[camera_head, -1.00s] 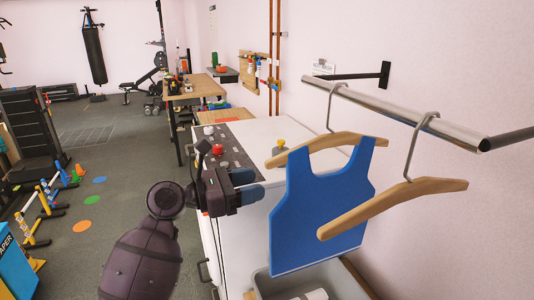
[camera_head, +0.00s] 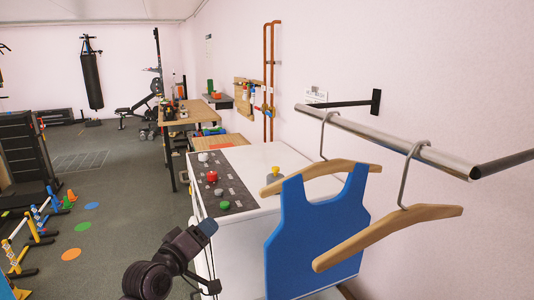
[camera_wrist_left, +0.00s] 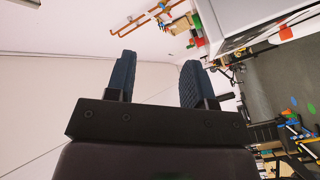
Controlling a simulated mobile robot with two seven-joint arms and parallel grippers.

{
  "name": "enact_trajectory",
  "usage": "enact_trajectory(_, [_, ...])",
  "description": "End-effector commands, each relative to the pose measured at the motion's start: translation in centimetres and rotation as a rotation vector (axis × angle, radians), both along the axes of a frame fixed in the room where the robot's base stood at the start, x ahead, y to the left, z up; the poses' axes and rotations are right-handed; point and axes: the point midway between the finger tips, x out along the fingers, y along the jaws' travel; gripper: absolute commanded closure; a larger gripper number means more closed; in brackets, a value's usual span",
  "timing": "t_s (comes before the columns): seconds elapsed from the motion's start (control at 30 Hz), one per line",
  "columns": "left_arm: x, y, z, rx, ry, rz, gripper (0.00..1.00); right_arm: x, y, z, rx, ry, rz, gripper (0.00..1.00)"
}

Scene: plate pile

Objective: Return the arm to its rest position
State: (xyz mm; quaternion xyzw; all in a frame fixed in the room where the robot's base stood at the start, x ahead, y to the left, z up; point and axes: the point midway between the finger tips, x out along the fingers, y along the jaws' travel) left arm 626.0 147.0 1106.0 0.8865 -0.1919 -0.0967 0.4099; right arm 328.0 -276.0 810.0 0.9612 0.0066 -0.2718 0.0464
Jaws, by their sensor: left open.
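My left arm comes in from the bottom of the head view. Its gripper (camera_head: 206,228) is beside the front left side of the white cabinet, to the left of the blue bib (camera_head: 312,235) and apart from it. In the left wrist view the two dark blue fingers stand apart with nothing between them, so the gripper (camera_wrist_left: 155,65) is open and empty. My right gripper is not in view.
The blue bib hangs on a wooden hanger on a metal rail (camera_head: 390,142), with a bare wooden hanger (camera_head: 385,237) in front. The white cabinet (camera_head: 262,165) carries a dark panel with colored knobs. A workbench (camera_head: 188,112) stands behind. Floor at left is partly open.

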Motion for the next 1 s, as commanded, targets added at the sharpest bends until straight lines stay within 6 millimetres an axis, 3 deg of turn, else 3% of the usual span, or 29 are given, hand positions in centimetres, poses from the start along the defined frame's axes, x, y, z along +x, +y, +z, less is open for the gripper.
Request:
enact_trajectory(0.03, [-0.8,1.1,-2.0,0.109,-0.028,0.042,0.51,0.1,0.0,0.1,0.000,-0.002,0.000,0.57])
enact_trajectory(0.2, [-4.5,4.7,-8.1,0.509,-0.106,0.156,0.51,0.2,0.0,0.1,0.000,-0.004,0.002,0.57])
enact_trajectory(0.43, [-11.2,8.5,-15.7,0.875,-0.080,0.206,0.51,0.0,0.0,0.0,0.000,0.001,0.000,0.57])
enact_trajectory(0.8, [-24.8,12.0,-26.6,1.017,0.182,0.155,0.51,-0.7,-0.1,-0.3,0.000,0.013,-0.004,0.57])
enact_trajectory(1.0, [-29.3,12.8,-29.2,1.022,0.274,0.134,0.51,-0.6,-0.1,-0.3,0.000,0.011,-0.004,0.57])
